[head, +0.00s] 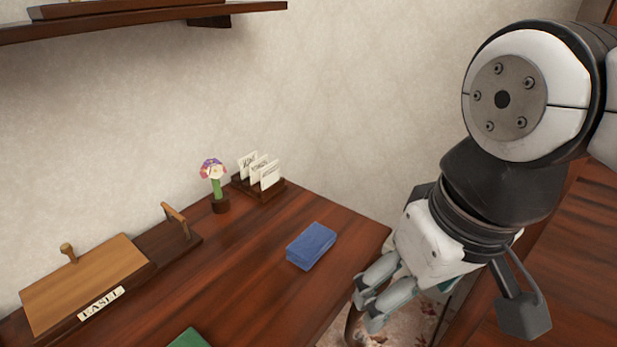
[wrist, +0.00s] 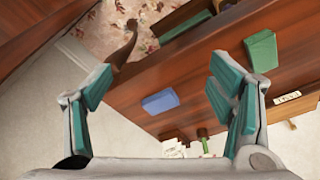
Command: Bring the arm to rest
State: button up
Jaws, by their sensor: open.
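My gripper (head: 368,305) hangs at the right in the head view, off the right edge of the desk. In the wrist view my gripper (wrist: 162,92) shows its two teal-padded fingers wide apart with nothing between them in their grasp. My arm rises above it at the right of the head view. A blue book or box (head: 311,246) lies on the desk (head: 240,270), left of my gripper and apart from it. The same blue thing (wrist: 160,101) shows beyond the fingers in the wrist view.
A wooden easel board (head: 85,280), a flower in a pot (head: 214,180) and a card holder (head: 258,187) stand along the wall side. A green thing (head: 190,338) lies at the front. A wall shelf (head: 130,18) hangs above. Patterned carpet (head: 418,322) shows below my gripper.

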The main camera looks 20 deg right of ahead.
notch_tip(320, 180, up, 11)
jog(key=t+p, duration=0.2)
jog(key=p, duration=0.7)
jog(key=shift+d+f, duration=0.15)
